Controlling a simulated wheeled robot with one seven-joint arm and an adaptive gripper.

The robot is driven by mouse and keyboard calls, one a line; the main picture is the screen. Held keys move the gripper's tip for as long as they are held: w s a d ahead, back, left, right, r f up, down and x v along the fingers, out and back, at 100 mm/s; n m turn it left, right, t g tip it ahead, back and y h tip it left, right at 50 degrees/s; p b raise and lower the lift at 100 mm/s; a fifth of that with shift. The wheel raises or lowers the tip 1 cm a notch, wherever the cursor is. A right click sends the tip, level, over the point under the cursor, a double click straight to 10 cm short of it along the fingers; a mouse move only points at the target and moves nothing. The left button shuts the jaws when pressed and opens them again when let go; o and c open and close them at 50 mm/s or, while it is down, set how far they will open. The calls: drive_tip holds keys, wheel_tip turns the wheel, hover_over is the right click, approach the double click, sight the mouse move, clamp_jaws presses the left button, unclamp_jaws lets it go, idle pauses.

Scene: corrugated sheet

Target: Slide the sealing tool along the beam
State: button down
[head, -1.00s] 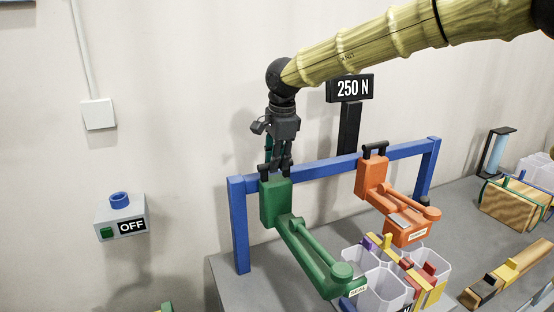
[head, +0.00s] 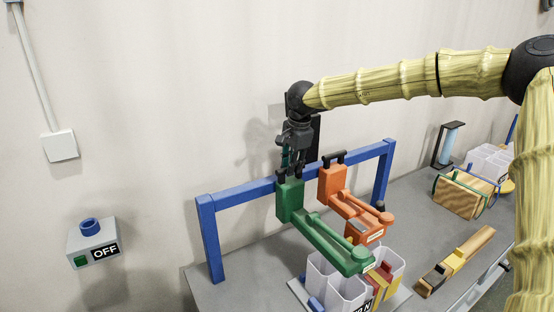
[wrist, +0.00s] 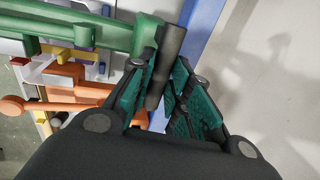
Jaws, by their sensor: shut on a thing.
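The green sealing tool (head: 290,200) hangs on the blue beam (head: 245,194) by its top, its long arm reaching forward over clear cups. My gripper (head: 291,172) is above the green tool, shut on its dark handle (wrist: 170,55). In the wrist view the teal pads of my gripper (wrist: 160,85) lie on both sides of this handle. An orange tool (head: 332,184) hangs on the same beam just to the right, with a narrow gap between the two bodies.
Clear cups (head: 345,290) with coloured pieces stand below the tool arms. A wooden bar (head: 468,250) and a wooden block (head: 462,195) lie on the grey table to the right. A box marked OFF (head: 92,243) is on the wall at left. The beam's left stretch is free.

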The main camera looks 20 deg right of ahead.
drive_tip(key=shift+w+d+r+p, duration=0.1)
drive_tip(key=shift+w+d+p, duration=0.1)
drive_tip(key=shift+d, duration=0.35)
drive_tip(key=shift+w+d+p, duration=0.1)
drive_tip(key=shift+d+p, duration=0.15)
drive_tip(key=shift+d, duration=0.3)
drive_tip(key=shift+w+d+r+p, duration=0.1)
drive_tip(key=shift+d+p, duration=0.1)
drive_tip(key=shift+d, duration=0.35)
drive_tip(key=c, duration=1.5)
unclamp_jaws()
drive_tip(key=shift+d, duration=0.15)
drive_tip(key=shift+o, duration=0.9)
drive_tip(key=shift+d+f, duration=0.15)
drive_tip(key=shift+a, duration=0.3)
drive_tip(key=shift+s+r, duration=0.1)
drive_tip(key=shift+r, duration=0.3)
wheel_tip(320, 180, up, 11)
drive_tip(key=s, duration=0.2)
drive_tip(key=shift+d, duration=0.45)
